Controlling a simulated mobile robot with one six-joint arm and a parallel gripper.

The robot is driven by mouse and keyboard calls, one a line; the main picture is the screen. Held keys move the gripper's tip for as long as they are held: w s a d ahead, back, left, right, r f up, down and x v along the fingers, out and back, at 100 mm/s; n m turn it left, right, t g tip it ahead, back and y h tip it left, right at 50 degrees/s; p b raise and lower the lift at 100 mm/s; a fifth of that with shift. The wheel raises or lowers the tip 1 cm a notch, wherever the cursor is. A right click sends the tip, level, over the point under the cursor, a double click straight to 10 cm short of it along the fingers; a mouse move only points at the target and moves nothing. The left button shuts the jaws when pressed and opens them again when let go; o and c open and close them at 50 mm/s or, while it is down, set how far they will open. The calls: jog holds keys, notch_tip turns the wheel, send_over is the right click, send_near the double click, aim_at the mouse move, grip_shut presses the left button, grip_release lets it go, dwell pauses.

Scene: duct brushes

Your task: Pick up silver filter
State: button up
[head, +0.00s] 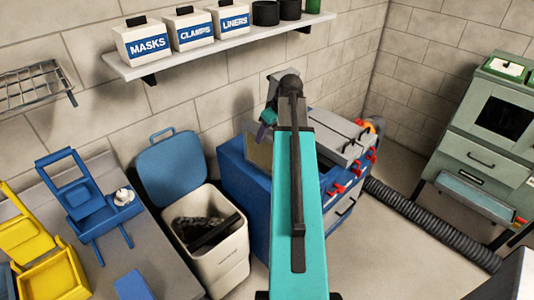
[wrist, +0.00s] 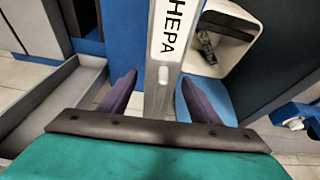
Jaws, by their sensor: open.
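The silver filter (wrist: 162,70) shows in the wrist view as a narrow upright silver-white frame marked HEPA. It runs from the top edge down between my two purple fingers. My gripper (wrist: 159,78) is open, with one finger on each side of the filter and visible gaps to it. The lower end of the filter is hidden behind my gripper's body. In the head view my gripper (head: 264,132) is small and partly hidden by my teal arm, beside the blue cabinet (head: 232,175). I cannot make out the filter clearly there.
A light bin (head: 222,262) with dark contents and a raised blue lid (head: 170,168) stands left of the cabinet. A wall shelf (head: 225,45) with labelled boxes is above. A ribbed hose (head: 430,220) lies right. Open floor (head: 390,260) is at front right.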

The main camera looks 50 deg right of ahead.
jog(key=shift+c, duration=0.3)
grip_shut()
jog(key=shift+r, duration=0.15)
dwell(0.4)
jog(key=shift+r+b, duration=0.85)
jog(key=shift+r, duration=0.75)
jog(key=s+a+r+b, duration=0.1)
jog(key=s+a+b, duration=0.7)
jog(key=s, duration=0.5)
jog(key=shift+s+a+r+b, duration=0.2)
jog(key=shift+a+b, duration=0.15)
jog(key=shift+b, duration=0.65)
jog(key=shift+r, duration=0.2)
